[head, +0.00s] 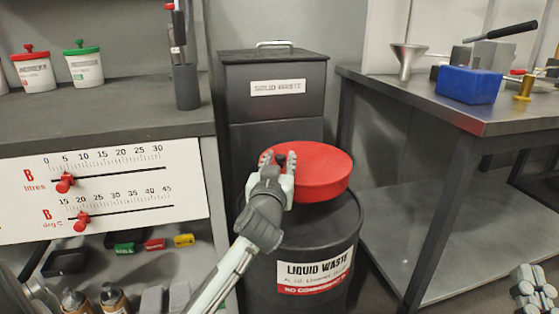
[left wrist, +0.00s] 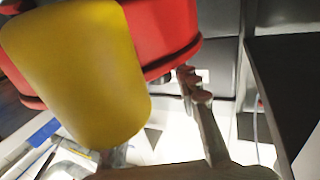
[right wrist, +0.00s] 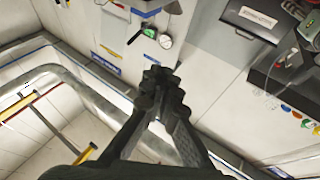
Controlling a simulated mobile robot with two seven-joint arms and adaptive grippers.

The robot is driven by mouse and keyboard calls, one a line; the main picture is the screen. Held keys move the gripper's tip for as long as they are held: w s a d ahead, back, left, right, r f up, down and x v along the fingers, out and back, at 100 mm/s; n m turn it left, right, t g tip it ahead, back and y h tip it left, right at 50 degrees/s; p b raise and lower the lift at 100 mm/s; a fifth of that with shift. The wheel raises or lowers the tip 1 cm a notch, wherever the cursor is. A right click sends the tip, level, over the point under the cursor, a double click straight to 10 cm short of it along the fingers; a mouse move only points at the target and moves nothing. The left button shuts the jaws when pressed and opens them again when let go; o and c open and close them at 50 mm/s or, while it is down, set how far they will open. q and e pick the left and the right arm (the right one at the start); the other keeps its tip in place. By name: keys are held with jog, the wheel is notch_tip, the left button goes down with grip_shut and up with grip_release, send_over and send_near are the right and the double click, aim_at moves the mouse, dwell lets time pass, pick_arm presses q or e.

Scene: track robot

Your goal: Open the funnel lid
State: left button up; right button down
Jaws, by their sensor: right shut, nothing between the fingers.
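The funnel lid (head: 323,173) is a round red cover on top of a black drum (head: 285,238) labelled "LIQUID WASTE". It looks closed and level. My left gripper (head: 280,161) is at the lid's left side, its fingers apart around a small dark piece at the lid's edge. In the left wrist view the red lid (left wrist: 170,35) fills the top. A yellow rounded piece (left wrist: 80,75) close to the camera covers one finger; the other finger stands apart, near the rim. I cannot tell whether they touch it. My right gripper (right wrist: 160,85) is shut and empty, away from the lid.
A black "SOLID WASTE" bin (head: 275,100) stands behind the drum. A metal table (head: 420,95) with a funnel (head: 409,60) and blue box (head: 468,84) is at right. A bench (head: 110,120) with a slider panel (head: 100,190) is at left.

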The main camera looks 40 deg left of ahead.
pick_arm(q)
grip_shut()
